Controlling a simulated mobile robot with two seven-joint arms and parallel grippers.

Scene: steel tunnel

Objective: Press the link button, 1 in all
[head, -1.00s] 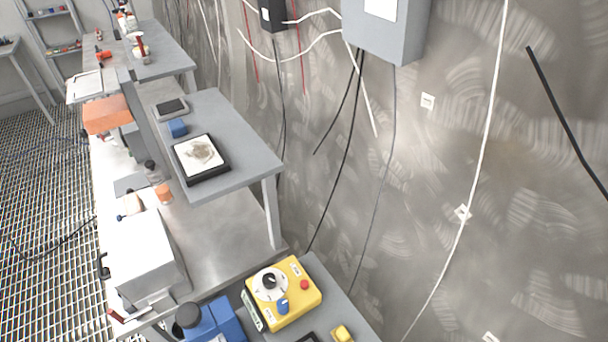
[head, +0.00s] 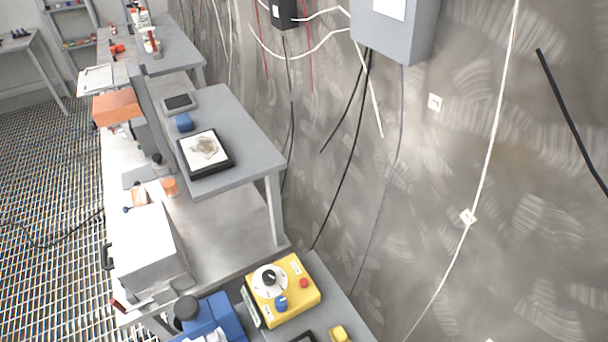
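A yellow control box (head: 291,304) sits on the grey table near the bottom middle of the head view. Its top carries a white dial with a black knob (head: 269,277), a blue knob or button (head: 281,303) and a red button (head: 304,283). Small labels on it are too small to read, so I cannot tell which control is the link button. A smaller yellow item (head: 339,333) lies at the bottom edge, partly cut off. Neither of my grippers is in view.
A blue device with a black cap (head: 187,309) stands left of the yellow box. A white box (head: 147,248) sits on the steel bench (head: 228,240). A grey raised table (head: 252,150) holds a black-framed tray (head: 206,153). Cables hang along the concrete wall at right.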

